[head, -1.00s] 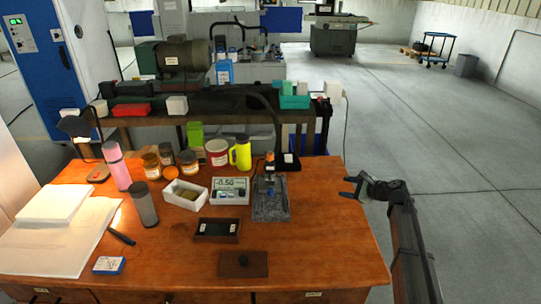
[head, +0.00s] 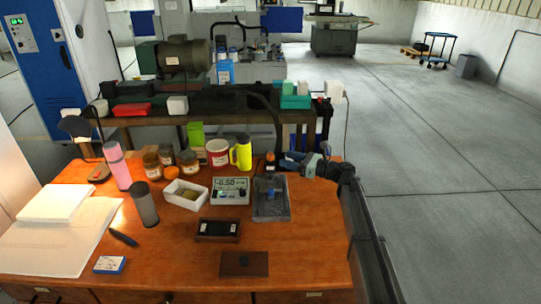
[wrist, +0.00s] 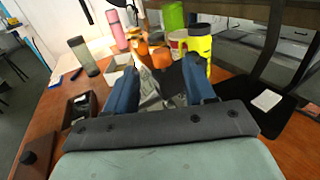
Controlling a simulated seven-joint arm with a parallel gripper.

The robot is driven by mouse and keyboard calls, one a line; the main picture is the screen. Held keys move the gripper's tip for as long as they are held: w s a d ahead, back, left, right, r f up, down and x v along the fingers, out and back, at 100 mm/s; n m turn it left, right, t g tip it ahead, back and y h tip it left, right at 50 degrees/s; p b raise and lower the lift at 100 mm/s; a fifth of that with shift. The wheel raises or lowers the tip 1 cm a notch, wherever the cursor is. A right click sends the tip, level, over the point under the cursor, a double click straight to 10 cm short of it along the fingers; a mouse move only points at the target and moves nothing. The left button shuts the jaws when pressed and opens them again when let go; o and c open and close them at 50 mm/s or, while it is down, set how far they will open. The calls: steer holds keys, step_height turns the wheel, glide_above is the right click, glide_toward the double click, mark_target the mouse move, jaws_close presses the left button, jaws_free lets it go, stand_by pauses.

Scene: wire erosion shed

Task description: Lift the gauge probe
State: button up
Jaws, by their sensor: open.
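The gauge probe appears to be the slim orange-topped part (head: 270,159) above the grey stone base (head: 272,211); my gripper partly hides it. A small blue piece (head: 270,185) shows on that base. The display unit (head: 231,184) beside it reads about -0.50. My gripper (head: 290,160) reaches in from the right, just beside the orange top. In the wrist view, my blue fingers (wrist: 162,95) are apart, with an orange part (wrist: 160,57) and the grey base (wrist: 151,92) seen beyond and between them. Nothing is held. Whether the fingers are around the probe I cannot tell.
A white tray (head: 185,196), a dark open box (head: 218,230) and a brown block (head: 243,264) lie to the left and front. The table's front right is clear.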

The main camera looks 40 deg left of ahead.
mark_target(270, 154)
steer(key=x, duration=0.8)
steer(key=shift+f, duration=0.1)
steer(key=shift+c, duration=0.5)
jaws_close()
